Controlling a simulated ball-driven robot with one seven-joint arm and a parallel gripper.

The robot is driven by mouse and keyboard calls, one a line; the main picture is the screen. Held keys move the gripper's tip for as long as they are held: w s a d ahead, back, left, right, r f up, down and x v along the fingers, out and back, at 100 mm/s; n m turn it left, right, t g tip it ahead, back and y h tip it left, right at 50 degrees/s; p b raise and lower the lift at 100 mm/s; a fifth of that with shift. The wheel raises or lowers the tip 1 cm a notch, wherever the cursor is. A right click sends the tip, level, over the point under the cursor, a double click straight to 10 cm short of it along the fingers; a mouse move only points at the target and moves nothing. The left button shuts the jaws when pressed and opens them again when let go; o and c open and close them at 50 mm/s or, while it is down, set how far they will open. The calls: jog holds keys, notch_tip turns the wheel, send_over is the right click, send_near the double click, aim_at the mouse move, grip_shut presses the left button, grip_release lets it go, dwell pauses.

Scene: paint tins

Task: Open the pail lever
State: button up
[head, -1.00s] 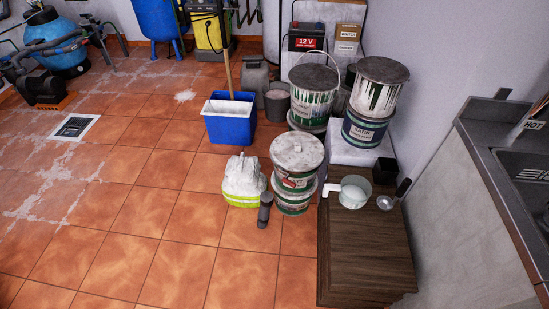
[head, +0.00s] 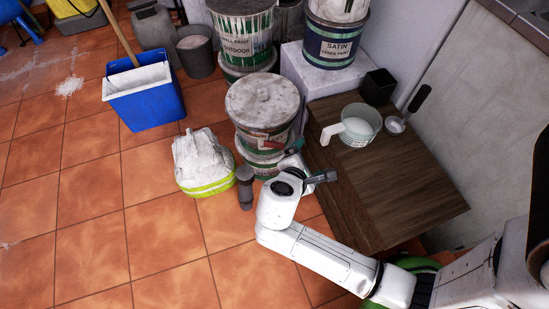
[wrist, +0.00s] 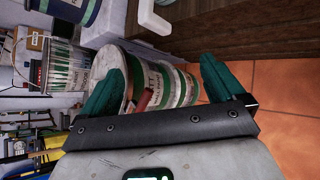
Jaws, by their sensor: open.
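A stack of two paint tins stands on the tiles left of the wooden cabinet. The upper tin (head: 262,108) has a dirty grey lid and a white, green and red label. A small red lever (head: 272,143) shows low on its front, and the wrist view shows it as a reddish-brown bar (wrist: 145,100) near the left finger. My gripper (wrist: 162,68) is open, its two teal fingers pointing at the tin (wrist: 172,84). In the head view my gripper (head: 300,160) is right beside the stack. Whether a finger touches the lever or tin, I cannot tell.
The wooden cabinet (head: 420,195) stands close on the right, with a white jug (head: 358,128) on top. A blue bucket (head: 150,105) stands behind. Front-left floor is clear.

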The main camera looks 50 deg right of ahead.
jog(key=w+a+f+n+t+h+b, duration=0.1)
jog(key=w+f+n+t+h+b, duration=0.15)
jog(key=w+f+n+b, duration=0.2)
jog(key=n+t+h+b, duration=0.3)
jog(key=n+t+b, duration=0.1)
jog(key=n+b, duration=0.35)
send_near(273, 145)
jog(key=shift+g+y, duration=0.25)
jog(key=b+x, duration=0.1)
jog(key=x, duration=0.2)
jog(key=b+x, duration=0.1)
jog(key=x, duration=0.2)
jog(key=b+x, duration=0.1)
jog(key=x, duration=0.3)
jog(key=shift+d+r, duration=0.1)
jog(key=shift+r, duration=0.2)
jog(key=c, duration=1.4)
